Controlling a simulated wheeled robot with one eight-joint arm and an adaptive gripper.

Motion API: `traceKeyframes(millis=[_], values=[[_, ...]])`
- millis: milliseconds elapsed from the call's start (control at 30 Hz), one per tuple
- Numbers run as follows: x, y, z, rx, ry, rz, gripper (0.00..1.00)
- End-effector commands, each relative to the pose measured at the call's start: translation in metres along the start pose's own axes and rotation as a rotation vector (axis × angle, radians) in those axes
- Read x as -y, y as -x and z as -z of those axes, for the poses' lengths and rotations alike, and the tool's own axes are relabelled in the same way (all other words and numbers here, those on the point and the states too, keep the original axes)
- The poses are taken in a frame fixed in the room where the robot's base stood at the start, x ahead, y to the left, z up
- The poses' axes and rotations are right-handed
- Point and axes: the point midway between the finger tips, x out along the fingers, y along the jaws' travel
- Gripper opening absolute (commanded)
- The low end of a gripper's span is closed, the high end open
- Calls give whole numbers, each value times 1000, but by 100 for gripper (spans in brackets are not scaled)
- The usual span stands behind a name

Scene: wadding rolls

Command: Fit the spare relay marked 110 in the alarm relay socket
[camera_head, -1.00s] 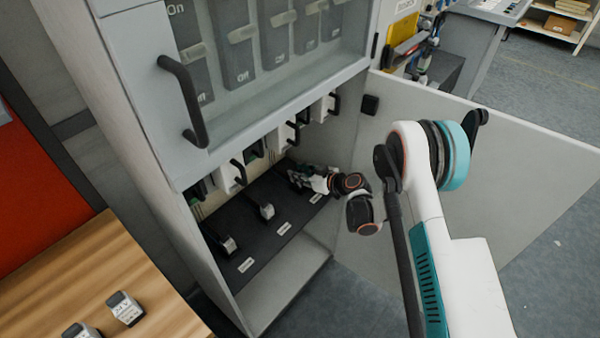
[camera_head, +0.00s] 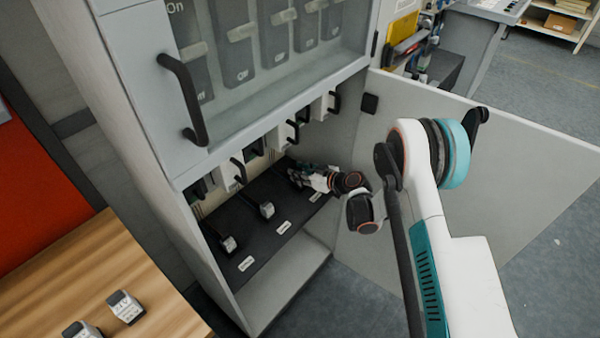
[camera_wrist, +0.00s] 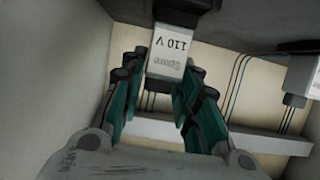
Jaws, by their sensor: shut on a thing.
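The spare relay (camera_wrist: 170,60), with a pale face marked "Spare 110 V", sits between the green-sided fingers of my gripper (camera_wrist: 160,95) in the wrist view, lettering upside down. My gripper is shut on it. A dark block (camera_wrist: 187,12) adjoins the relay at the picture's top; I cannot tell whether the relay is seated in a socket. In the head view my gripper (camera_head: 306,177) is low inside the cabinet, at the right end of the black shelf (camera_head: 255,228), behind a white label (camera_head: 315,197). The fingers and the relay are hard to make out there.
Two other relays stand on the shelf, at its left (camera_head: 228,245) and middle (camera_head: 267,210). Black handles (camera_head: 238,171) hang above. The cabinet side wall and open door (camera_head: 480,150) are close to my arm. Two relays (camera_head: 125,307) lie on the wooden table (camera_head: 45,300).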

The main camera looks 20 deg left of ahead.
Motion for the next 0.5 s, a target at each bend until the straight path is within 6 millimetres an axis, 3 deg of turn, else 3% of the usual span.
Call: traceKeyframes(millis=[500], values=[[0, -2, -4, 0, 0, 0, 5]])
